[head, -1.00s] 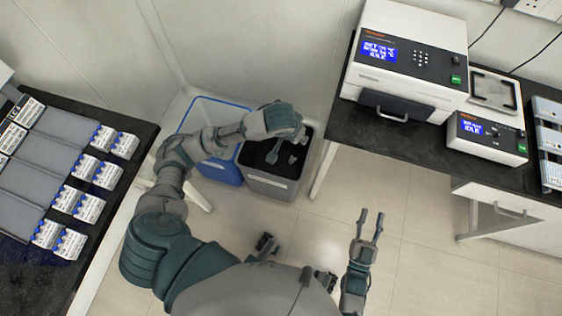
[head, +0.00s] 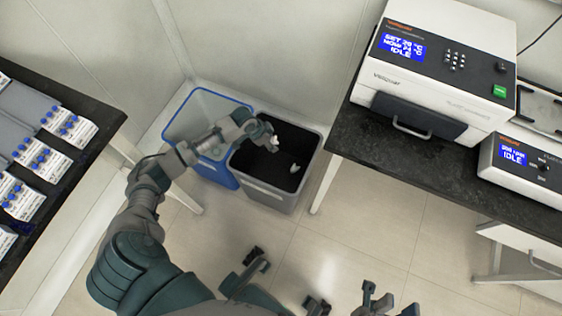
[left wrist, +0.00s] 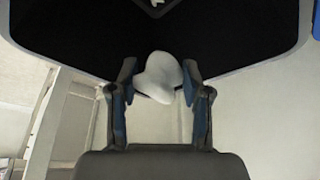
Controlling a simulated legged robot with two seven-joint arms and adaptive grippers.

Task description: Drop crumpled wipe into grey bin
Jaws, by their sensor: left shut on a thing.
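The grey bin (head: 258,190) stands on the floor, with a dark inside. My left gripper (head: 271,143) is over its opening in the head view. It is shut on a white crumpled wipe (head: 275,146). In the left wrist view the wipe (left wrist: 158,77) sits between the two fingertips (left wrist: 160,82), with the bin's dark inside (left wrist: 90,50) beyond it. Another small whitish piece (head: 294,169) shows inside the bin. My right gripper (head: 376,298) is at the bottom edge of the head view, partly cut off; its opening is unclear.
A blue-rimmed bin (head: 212,172) stands directly left of the grey one. A dark bench (head: 365,140) with a white instrument (head: 440,65) is on the right. Another bench (head: 85,100) with racks of labelled boxes is on the left. The floor in front is clear.

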